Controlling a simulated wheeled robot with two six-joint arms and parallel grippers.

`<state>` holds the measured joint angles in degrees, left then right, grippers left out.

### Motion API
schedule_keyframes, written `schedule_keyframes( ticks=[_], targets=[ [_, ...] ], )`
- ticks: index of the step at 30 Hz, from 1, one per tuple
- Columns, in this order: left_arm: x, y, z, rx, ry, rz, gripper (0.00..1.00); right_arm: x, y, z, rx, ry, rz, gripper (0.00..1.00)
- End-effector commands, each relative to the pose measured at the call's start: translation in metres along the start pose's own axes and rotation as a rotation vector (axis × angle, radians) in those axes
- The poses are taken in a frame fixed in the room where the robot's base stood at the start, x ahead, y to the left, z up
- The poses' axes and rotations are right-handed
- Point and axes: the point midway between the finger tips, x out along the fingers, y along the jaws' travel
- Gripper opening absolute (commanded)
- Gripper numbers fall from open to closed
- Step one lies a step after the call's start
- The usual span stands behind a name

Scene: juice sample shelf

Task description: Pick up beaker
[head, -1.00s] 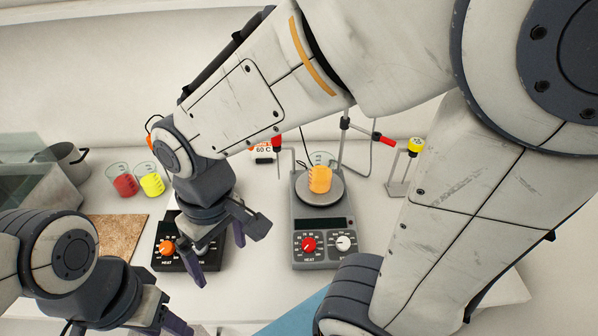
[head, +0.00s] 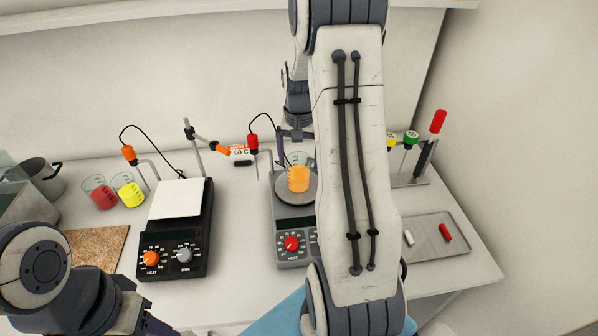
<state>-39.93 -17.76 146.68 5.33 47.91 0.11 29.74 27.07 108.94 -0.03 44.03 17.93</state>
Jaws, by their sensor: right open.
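A clear beaker with orange liquid (head: 298,179) stands upright on the round plate of the right hotplate stirrer (head: 290,218). Two more beakers, one with red liquid (head: 103,197) and one with yellow (head: 131,193), stand at the left. My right gripper (head: 296,148) is open just behind and above the orange beaker. One finger shows at its left side; my arm link hides the other. I cannot tell whether it touches the glass. My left gripper (head: 155,325) is at the bottom left, cut off by the frame edge, so its opening cannot be judged.
The left hotplate (head: 173,240) has a white square top. A probe on a stand (head: 253,143) rises behind the right stirrer. A grey tray (head: 437,232) with small stir bars lies at the right, partly behind my arm. A cork mat (head: 97,248) lies at the left.

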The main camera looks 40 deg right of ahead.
Motion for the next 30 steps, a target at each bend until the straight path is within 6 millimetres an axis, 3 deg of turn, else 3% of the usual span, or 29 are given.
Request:
schedule_keyframes(
  ticks=[7,15,24,30],
  targets=[
    [-0.010,0.001,-0.001,0.000,0.000,0.000,0.50,0.019,0.000,0.003,-0.002,-0.004,0.001,1.00],
    [-0.025,0.002,-0.001,-0.001,0.000,0.000,0.50,0.058,0.000,0.005,-0.002,-0.003,0.001,1.00],
    [-0.024,0.002,-0.001,-0.001,0.000,0.000,0.50,0.063,0.000,0.004,-0.002,0.001,-0.001,1.00],
    [-0.024,0.002,-0.001,-0.001,0.000,0.000,0.50,0.063,0.000,0.004,-0.002,0.001,-0.001,0.23]
  ],
)
